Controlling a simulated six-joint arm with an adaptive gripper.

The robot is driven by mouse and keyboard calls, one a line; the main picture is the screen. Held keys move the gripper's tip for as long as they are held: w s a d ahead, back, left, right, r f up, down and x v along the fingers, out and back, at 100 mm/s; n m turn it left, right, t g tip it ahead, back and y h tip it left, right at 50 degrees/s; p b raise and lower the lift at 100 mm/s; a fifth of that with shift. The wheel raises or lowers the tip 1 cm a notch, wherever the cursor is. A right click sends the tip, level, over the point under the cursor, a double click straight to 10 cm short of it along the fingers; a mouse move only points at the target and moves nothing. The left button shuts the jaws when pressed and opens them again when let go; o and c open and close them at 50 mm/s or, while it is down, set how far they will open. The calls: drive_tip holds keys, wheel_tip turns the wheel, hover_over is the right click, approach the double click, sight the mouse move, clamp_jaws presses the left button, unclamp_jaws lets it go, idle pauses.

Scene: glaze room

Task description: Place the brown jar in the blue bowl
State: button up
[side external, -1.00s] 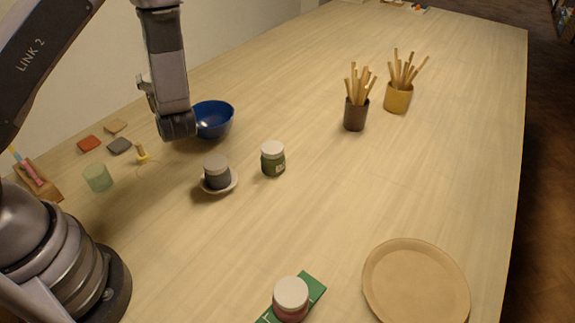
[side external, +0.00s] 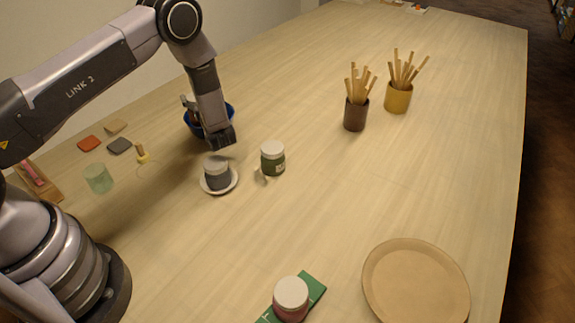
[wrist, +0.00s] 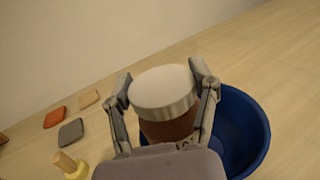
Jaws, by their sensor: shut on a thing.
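My gripper (wrist: 165,95) is shut on the brown jar (wrist: 168,130), which has a pale lid, in the wrist view. One finger lies on each side of it. The blue bowl (wrist: 252,118) shows behind and to the right of the jar, partly hidden by jar and fingers. In the side view my gripper (side external: 188,103) overlaps the blue bowl (side external: 232,110), and my wrist covers much of the bowl. The jar is mostly hidden there. I cannot tell how high it is over the bowl.
A grey jar (side external: 216,177) on a saucer (side external: 231,187) and a green jar (side external: 273,160) stand close by on the near side.

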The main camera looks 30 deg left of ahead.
drive_tip(key=shift+f, duration=0.25)
drive_tip(key=shift+f, duration=0.35)
drive_tip(key=o, duration=1.2)
